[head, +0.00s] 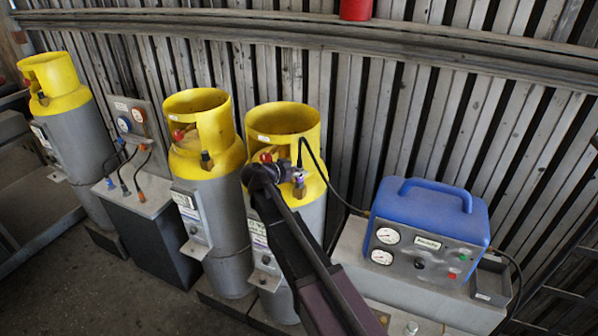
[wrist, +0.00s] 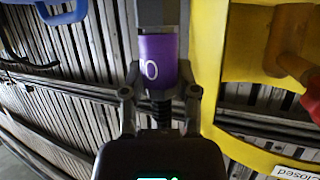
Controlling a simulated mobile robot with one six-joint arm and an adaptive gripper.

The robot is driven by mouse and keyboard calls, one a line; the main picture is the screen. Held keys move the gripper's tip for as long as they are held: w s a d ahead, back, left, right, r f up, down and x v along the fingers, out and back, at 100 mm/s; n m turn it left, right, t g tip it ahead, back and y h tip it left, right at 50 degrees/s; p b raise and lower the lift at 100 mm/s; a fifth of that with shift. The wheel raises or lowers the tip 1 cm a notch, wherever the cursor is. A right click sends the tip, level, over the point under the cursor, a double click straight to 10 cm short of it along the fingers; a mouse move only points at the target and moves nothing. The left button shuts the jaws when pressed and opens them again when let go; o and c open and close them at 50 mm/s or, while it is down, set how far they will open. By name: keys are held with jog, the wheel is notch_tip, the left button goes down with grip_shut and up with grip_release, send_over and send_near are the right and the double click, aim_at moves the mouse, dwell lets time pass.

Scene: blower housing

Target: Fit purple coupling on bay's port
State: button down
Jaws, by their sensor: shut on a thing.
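My gripper (head: 283,173) is at the yellow collar of the cylinder nearest the blue machine. In the wrist view my gripper (wrist: 160,92) is shut on the purple coupling (wrist: 161,62), which carries a white mark. The coupling shows only as a small purple patch (head: 306,176) in the head view. A grey metal part meets the coupling's far end in the wrist view; I cannot tell whether the coupling is seated on it. A brass valve fitting (head: 299,190) sits right below the coupling in the head view. My arm hides part of this cylinder (head: 312,220).
A black hose (head: 328,188) loops from near the coupling to the blue machine (head: 427,225). Two more yellow-collared cylinders (head: 205,160) (head: 62,120) and a gauge stand (head: 140,135) are at left. The yellow collar (wrist: 208,60) and a red knob (wrist: 311,92) are close at right in the wrist view.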

jog(key=shift+f, duration=0.15)
jog(key=shift+c, duration=1.4)
grip_release()
